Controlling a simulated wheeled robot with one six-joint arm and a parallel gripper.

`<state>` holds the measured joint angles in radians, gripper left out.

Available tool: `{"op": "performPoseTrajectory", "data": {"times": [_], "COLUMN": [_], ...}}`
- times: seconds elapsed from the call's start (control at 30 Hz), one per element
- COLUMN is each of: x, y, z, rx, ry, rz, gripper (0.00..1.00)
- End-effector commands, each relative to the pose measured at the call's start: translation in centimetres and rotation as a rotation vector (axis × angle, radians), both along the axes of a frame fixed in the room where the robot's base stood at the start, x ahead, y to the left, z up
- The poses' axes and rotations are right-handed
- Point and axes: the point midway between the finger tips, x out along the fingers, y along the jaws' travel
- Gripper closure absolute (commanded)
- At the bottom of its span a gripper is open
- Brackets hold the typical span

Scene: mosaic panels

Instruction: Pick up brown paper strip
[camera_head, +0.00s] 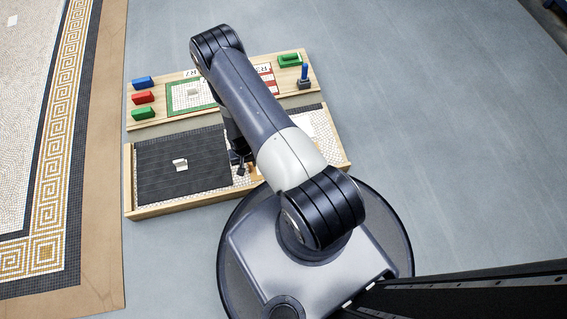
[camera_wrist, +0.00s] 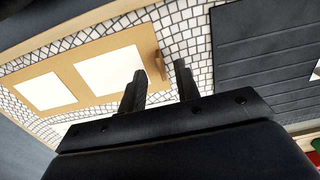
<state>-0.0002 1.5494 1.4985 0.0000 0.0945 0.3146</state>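The brown paper strip (camera_wrist: 88,82) is a tan sheet around two white rectangles, lying on white mosaic in the wrist view. A small brown upright tab (camera_wrist: 158,60) stands at its right end. My gripper (camera_wrist: 160,72) is open, its two dark fingers apart, with the tab showing between and beyond the fingertips. I cannot tell whether the fingers touch it. In the head view my gripper (camera_head: 240,168) is over the lower wooden tray (camera_head: 175,210), and my arm hides much of the strip.
A dark slatted panel (camera_head: 165,185) with a white tab (camera_head: 180,164) fills the tray's left part. Behind is a wooden board (camera_head: 200,117) with blue (camera_head: 142,82), red (camera_head: 143,98) and green (camera_head: 143,114) blocks and a blue-handled tool (camera_head: 304,75). The grey floor at right is clear.

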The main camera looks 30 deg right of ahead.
Motion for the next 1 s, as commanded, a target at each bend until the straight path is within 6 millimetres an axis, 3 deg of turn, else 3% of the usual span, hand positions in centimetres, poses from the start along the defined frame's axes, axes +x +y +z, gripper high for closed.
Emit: {"op": "performPoseTrajectory", "data": {"times": [0.03, 0.1, 0.37, 0.73, 1.0], "x": [-0.2, -0.1, -0.1, -0.1, -0.1], "y": [0.0, 0.0, 0.0, 0.0, 0.0], "z": [-1.4, -2.2, -2.4, -2.4, -2.4], "rx": [0.000, 0.000, -0.001, 0.000, 0.000], "ry": [0.001, 0.000, -0.002, -0.001, -0.001], "rz": [0.000, 0.000, 0.000, 0.000, 0.000], "gripper": [0.69, 0.69, 0.69, 0.99, 1.00]}}
